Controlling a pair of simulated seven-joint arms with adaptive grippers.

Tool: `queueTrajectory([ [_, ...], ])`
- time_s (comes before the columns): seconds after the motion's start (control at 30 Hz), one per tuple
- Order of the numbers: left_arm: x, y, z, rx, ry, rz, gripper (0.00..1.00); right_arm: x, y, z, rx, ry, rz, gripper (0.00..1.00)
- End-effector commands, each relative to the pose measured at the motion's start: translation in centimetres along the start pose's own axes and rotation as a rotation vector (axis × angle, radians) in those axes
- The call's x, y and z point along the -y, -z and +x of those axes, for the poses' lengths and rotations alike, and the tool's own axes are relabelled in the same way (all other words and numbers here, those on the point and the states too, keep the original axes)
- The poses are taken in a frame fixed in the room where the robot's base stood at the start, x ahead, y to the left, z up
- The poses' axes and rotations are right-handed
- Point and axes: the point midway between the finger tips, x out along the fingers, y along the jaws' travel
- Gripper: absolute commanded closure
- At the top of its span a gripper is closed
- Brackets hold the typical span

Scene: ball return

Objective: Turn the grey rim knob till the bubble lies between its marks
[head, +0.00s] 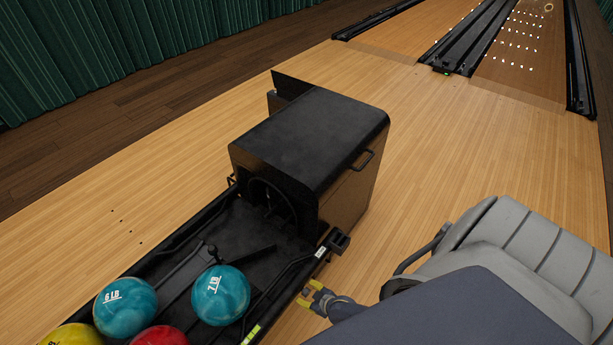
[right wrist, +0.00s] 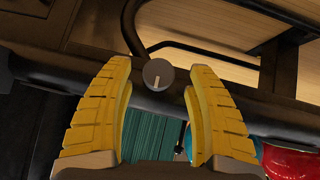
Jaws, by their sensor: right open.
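The grey knob (right wrist: 158,73) is a small round knob with a pale pointer line, on the dark rim (right wrist: 190,98) in the right wrist view. My right gripper (right wrist: 160,105) is open, with its yellow fingers on either side of the knob and a gap to each; I cannot tell how far off it is in depth. In the head view my right gripper (head: 317,298) is beside the right rim of the ball return, and I cannot make out the knob there. A yellow-green strip (head: 250,335) on that rim may be the bubble vial; its bubble is too small to read. My left gripper is out of view.
The black ball return hood (head: 310,135) stands behind the tray (head: 255,245). A teal 7 LB ball (head: 220,295), a teal 6 LB ball (head: 125,306), a red ball (head: 160,337) and a yellow ball (head: 72,337) lie at the front. Wood floor right of the hood is clear.

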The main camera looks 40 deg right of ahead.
Motion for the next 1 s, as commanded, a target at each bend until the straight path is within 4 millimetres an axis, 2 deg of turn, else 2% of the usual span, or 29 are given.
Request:
queueTrajectory([
  [0.33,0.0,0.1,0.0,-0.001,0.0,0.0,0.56,-0.1,0.1,1.4,0.0,-0.001,-0.001,0.44],
  [0.83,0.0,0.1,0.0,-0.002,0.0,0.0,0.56,-0.2,0.1,1.6,-0.001,-0.002,-0.002,0.44],
  [1.0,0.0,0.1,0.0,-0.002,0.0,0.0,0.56,-0.2,0.1,1.6,-0.001,-0.002,-0.002,0.64],
])
